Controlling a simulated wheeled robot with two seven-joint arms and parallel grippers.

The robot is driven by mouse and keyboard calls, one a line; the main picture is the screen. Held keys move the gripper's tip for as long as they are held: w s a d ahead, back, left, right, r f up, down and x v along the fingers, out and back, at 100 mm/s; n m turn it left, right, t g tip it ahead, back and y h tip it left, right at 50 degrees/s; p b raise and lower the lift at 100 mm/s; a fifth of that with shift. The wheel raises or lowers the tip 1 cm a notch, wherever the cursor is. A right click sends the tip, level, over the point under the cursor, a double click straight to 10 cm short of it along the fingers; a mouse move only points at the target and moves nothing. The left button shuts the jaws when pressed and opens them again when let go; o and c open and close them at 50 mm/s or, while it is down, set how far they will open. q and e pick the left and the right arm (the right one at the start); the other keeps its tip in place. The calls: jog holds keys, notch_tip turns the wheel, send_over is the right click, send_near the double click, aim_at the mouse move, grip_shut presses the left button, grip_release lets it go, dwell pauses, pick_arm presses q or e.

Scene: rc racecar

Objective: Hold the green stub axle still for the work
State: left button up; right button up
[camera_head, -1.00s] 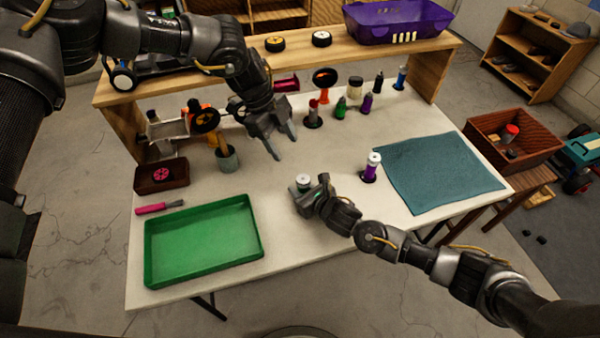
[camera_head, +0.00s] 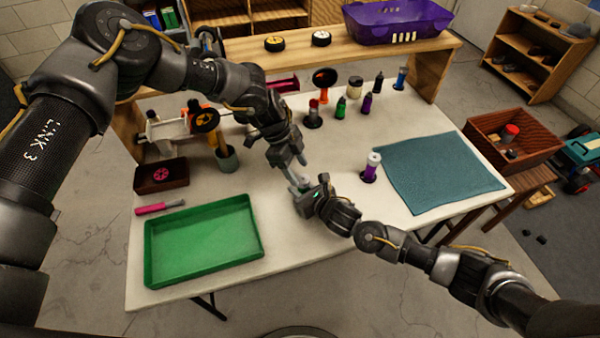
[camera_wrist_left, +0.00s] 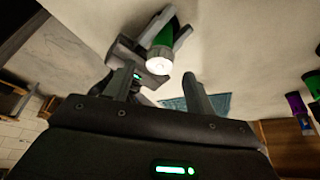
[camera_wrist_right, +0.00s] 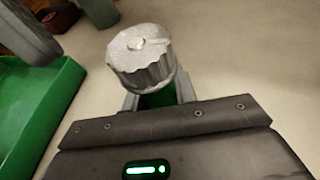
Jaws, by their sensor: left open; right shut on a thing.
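The left wrist view shows the axle's green body (camera_wrist_left: 167,32) and pale cap between the right gripper's jaws. My left gripper (camera_wrist_left: 158,86) is open and empty, its fingers pointing toward the cap and apart from it. In the head view the left gripper (camera_head: 296,177) hangs just above the right gripper (camera_head: 308,194) and mostly hides the axle.
A green tray (camera_head: 203,240) lies at the front left, with a pink-handled tool (camera_head: 158,208) behind it. A purple part with a white cap (camera_head: 371,168) stands right of the grippers, beside a teal mat (camera_head: 440,172). Several bottles stand at the back.

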aim_at(303, 180)
pick_arm(q)
jog(key=shift+x, duration=1.3)
jog(key=shift+c, duration=0.4)
jog(key=c, duration=0.9)
jog(key=shift+w+m, duration=0.1)
jog(key=shift+m, duration=0.3)
jog(key=m+g, duration=0.1)
jog(key=m, duration=0.1)
jog(key=m+y, duration=0.1)
jog(key=m, duration=0.1)
jog(key=shift+w+d+m+g, duration=0.15)
jog(key=shift+m+g, duration=0.15)
jog(key=shift+g, duration=0.1)
jog(key=m+y, duration=0.1)
jog(key=m, duration=0.1)
jog(key=m+g+y, duration=0.1)
jog(key=m, duration=0.2)
jog(key=shift+w+d, duration=0.15)
jog(key=shift+m, duration=0.4)
